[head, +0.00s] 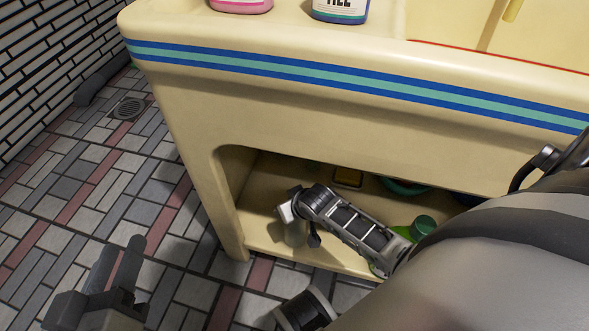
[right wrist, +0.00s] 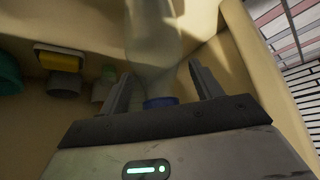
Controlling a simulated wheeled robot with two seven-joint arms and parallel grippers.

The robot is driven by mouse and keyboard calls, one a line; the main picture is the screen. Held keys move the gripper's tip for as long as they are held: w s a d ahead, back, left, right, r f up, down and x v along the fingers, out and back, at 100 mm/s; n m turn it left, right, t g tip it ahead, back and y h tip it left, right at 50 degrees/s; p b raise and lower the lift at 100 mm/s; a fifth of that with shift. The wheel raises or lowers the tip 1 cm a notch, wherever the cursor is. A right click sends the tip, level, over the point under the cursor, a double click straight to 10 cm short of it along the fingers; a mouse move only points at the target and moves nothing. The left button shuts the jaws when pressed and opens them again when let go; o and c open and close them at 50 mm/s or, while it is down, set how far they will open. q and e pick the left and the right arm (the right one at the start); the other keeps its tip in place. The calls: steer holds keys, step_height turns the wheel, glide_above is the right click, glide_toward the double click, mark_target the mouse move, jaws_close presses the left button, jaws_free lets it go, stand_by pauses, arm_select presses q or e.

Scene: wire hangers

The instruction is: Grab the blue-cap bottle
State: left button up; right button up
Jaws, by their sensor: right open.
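The blue-cap bottle shows in the right wrist view, with a pale, clear body (right wrist: 152,40) and a blue cap (right wrist: 160,102). My right gripper (right wrist: 161,72) is open, with one finger on each side of the bottle near its cap end. I see gaps between the fingers and the bottle. In the head view, my right arm reaches into the low opening of the cream cabinet (head: 330,120), and its wrist hides most of the bottle. My left gripper (head: 122,262) is low at the left over the tiled floor, empty, with its fingers apart.
A green-capped item (head: 423,225) stands farther right on the cabinet shelf (head: 262,238). A yellow-and-grey item (right wrist: 62,60) and a small green bottle (right wrist: 106,80) are beside the bottle. The cabinet's side wall (right wrist: 265,95) is close to the gripper. Two bottles stand on top.

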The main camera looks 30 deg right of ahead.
steer(key=c, duration=1.3)
steer(key=shift+c, duration=0.4)
steer(key=shift+s, duration=0.2)
jaws_close()
